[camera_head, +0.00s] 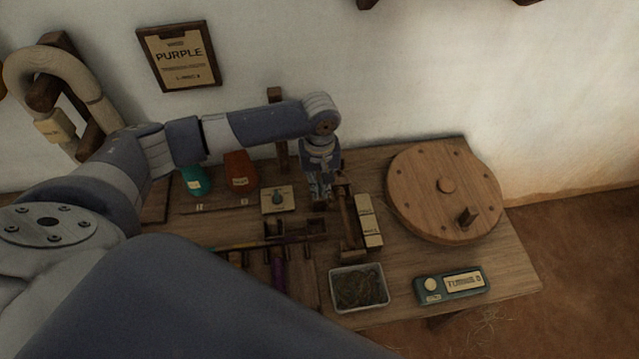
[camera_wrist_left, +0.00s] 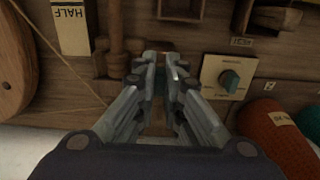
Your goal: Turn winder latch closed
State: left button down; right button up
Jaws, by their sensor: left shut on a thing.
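My left gripper (camera_head: 321,196) reaches down to the bench beside the wooden winder frame (camera_head: 350,218). In the left wrist view the gripper's fingers (camera_wrist_left: 163,62) are close together on a small part at the frame's edge. That part is mostly hidden between the fingers; by its place it looks like the winder latch, but its angle cannot be told. A pale plate with a teal knob (camera_wrist_left: 229,81) is beside the fingers, apart from them; the plate also shows in the head view (camera_head: 268,208). My right gripper is not in view.
A round wooden wheel (camera_head: 425,195) with a peg is at the bench's right. A tray of dark fibre (camera_head: 359,308) and a teal box (camera_head: 432,291) lie in front. Teal (camera_head: 195,181) and rust-red (camera_head: 240,170) cones stand left of the gripper. A sign reading PURPLE (camera_head: 180,70) hangs behind.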

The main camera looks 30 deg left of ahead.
pick_arm(q)
jog(key=shift+r+p, duration=0.2)
jog(key=shift+p, duration=0.4)
jog(key=m+p, duration=0.1)
jog(key=p, duration=0.1)
jog(key=m+p, duration=0.2)
jog(key=p, duration=0.1)
jog(key=m+p, duration=0.2)
jog(key=shift+s+a+p, duration=0.15)
jog(key=shift+a+p, duration=0.1)
jog(key=shift+p, duration=0.1)
jog(key=m+p, duration=0.2)
jog(key=m, duration=0.1)
jog(key=shift+a+m, duration=0.15)
jog(key=shift+m, duration=0.25)
jog(key=m+p, duration=0.1)
jog(key=m, duration=0.1)
jog(key=shift+a+m, duration=0.15)
jog(key=shift+m, duration=0.25)
jog(key=m, duration=0.2)
jog(key=m+p, duration=0.1)
jog(key=m, duration=0.1)
jog(key=shift+w+a+f, duration=0.15)
jog(key=shift+w, duration=0.05)
jog(key=shift+w+m, duration=0.1)
jog(key=shift+m, duration=1)
jog(key=c, duration=1.7)
grip_release()
